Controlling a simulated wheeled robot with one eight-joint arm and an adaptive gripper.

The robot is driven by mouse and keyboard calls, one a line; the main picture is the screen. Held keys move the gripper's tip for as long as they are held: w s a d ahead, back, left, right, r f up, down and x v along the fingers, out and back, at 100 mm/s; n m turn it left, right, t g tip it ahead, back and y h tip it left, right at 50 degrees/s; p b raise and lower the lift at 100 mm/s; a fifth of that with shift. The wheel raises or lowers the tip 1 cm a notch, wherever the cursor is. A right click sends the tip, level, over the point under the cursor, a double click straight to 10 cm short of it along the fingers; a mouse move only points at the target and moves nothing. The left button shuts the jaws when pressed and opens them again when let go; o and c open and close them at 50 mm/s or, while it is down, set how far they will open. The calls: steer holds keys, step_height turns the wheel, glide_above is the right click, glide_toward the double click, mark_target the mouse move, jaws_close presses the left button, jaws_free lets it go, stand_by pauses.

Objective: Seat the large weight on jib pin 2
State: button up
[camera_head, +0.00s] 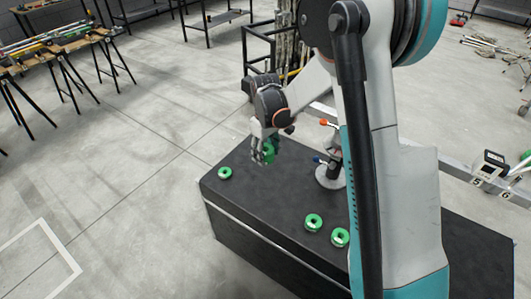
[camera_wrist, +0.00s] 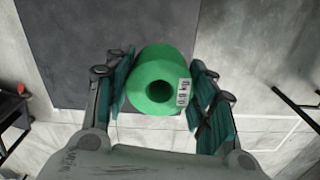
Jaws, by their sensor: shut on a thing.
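My gripper (camera_wrist: 160,98) is shut on a green ring-shaped weight (camera_wrist: 158,65). In the wrist view the weight has a dark centre hole and a white label that seems to read 0.9 kg. In the head view the held weight (camera_head: 269,153) is above the black bench (camera_head: 228,208), near its far edge. A post with a round grey base (camera_head: 330,176) stands on the bench, right of my gripper. An orange-tipped part (camera_head: 325,123) and a blue-tipped part (camera_head: 318,160) show beside it. My arm hides part of it, and I cannot tell which pin is which.
A small green weight (camera_head: 225,173) lies on the bench at the left. Two more green weights, one (camera_head: 313,222) and another (camera_head: 340,237), lie near the front, close to my arm. A black rack (camera_head: 270,45) stands behind the bench. The bench's left middle is clear.

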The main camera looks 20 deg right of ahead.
steer(key=shift+r+p, duration=1.05)
steer(key=shift+r, duration=0.95)
